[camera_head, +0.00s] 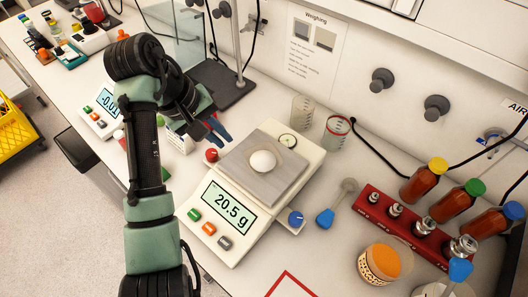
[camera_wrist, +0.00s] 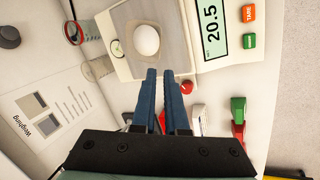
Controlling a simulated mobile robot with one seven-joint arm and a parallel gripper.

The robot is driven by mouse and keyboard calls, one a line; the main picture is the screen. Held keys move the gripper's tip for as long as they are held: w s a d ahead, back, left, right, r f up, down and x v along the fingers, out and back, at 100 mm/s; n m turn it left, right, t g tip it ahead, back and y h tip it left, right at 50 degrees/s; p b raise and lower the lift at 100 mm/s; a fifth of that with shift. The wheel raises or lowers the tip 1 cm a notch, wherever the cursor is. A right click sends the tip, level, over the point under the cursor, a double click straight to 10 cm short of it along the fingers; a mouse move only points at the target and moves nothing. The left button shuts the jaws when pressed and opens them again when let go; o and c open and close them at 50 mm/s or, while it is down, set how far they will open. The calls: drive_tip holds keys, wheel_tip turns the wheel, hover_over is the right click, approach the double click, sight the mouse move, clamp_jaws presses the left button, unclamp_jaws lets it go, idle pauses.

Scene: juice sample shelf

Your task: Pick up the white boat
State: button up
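A small, rounded white object, which may be the white boat (camera_head: 262,161), sits on the square pan of the balance (camera_head: 262,185). It also shows in the wrist view (camera_wrist: 146,40), near the top centre, as a smooth white oval. My gripper (camera_head: 219,130) has blue fingers and is to the left of the pan, apart from the white object. In the wrist view the fingers (camera_wrist: 160,74) point toward the pan with a narrow gap between them and nothing held. The balance display reads 20.5 g.
A red knob (camera_head: 211,155) is at the pan's near-left corner. Two beakers (camera_head: 302,110) stand behind the balance. A red weight rack (camera_head: 400,215), orange bottles (camera_head: 423,180) and a blue-handled spoon (camera_head: 326,217) are to the right. A second balance (camera_head: 102,112) is at left.

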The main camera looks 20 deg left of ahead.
hover_over(248, 162)
drive_tip(key=s+a, duration=0.2)
drive_tip(key=f, duration=0.6)
drive_tip(key=shift+w+a, duration=0.2)
drive_tip(key=shift+w, duration=0.05)
drive_tip(key=shift+d+p+x, duration=0.15)
drive_tip(key=shift+p+x, duration=0.2)
drive_tip(key=shift+x, duration=0.95)
drive_tip(key=shift+d+p+x, duration=0.15)
drive_tip(key=shift+p+x, duration=0.2)
drive_tip(key=shift+x, duration=1)
drive_tip(key=shift+s, duration=0.15)
clamp_jaws()
drive_tip(key=shift+r, duration=0.1)
